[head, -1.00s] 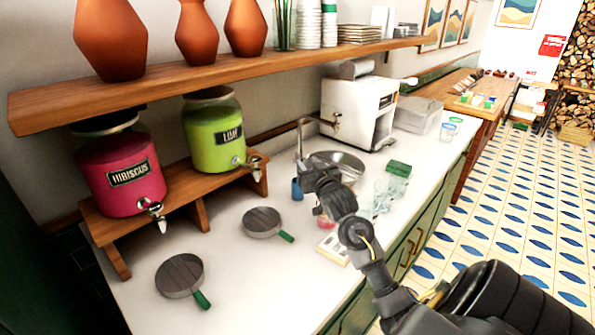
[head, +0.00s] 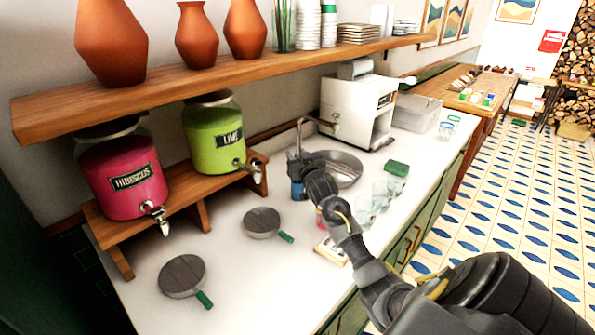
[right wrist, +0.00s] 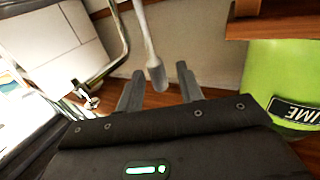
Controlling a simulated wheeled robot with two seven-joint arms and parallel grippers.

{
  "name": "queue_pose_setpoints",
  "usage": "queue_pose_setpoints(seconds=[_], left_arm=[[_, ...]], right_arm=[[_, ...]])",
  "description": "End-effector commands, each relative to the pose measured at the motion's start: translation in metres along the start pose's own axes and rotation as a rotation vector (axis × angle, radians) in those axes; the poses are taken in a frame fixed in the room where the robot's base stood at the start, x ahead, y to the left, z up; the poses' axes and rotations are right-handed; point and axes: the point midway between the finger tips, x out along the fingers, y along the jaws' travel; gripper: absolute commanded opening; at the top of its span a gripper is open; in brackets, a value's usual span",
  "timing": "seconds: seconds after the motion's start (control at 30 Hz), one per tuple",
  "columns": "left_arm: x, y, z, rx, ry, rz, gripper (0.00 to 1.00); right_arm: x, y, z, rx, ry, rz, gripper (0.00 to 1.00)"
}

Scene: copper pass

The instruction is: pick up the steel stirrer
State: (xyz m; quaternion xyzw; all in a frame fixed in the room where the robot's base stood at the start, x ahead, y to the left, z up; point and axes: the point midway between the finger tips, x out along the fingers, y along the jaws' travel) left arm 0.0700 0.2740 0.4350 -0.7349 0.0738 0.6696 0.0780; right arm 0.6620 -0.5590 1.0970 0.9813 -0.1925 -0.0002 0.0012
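The steel stirrer (right wrist: 151,45) shows in the right wrist view as a pale grey rod with a thicker end. It comes down from the top edge, and its thick end appears between the two fingers of my right gripper (right wrist: 160,75). The fingers are apart, with gaps on both sides of the stirrer. I cannot make out the stirrer there. My left gripper is not in view.
The lime dispenser (head: 214,130) and hibiscus dispenser (head: 118,175) stand on a wooden riser left of the gripper. Glasses (head: 375,195) stand to the right. A shelf (head: 200,80) overhangs.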

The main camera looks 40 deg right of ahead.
Motion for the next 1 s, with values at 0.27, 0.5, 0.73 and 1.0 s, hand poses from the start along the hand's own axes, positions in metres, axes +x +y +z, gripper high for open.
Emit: queue_pose_setpoints(seconds=[0.27, 0.5, 0.73, 1.0], left_arm=[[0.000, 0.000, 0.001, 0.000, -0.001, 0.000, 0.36], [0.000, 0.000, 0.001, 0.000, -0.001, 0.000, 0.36], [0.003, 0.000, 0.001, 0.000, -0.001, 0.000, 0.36], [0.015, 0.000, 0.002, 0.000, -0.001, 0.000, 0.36]], right_arm=[[0.000, 0.000, 0.000, 0.000, 0.000, 0.000, 0.13], [0.000, 0.000, 0.000, 0.000, 0.000, 0.000, 0.00], [0.000, 0.000, -0.006, -0.001, 0.003, -0.001, 0.00], [0.000, 0.001, -0.055, -0.001, 0.007, 0.000, 0.00]])
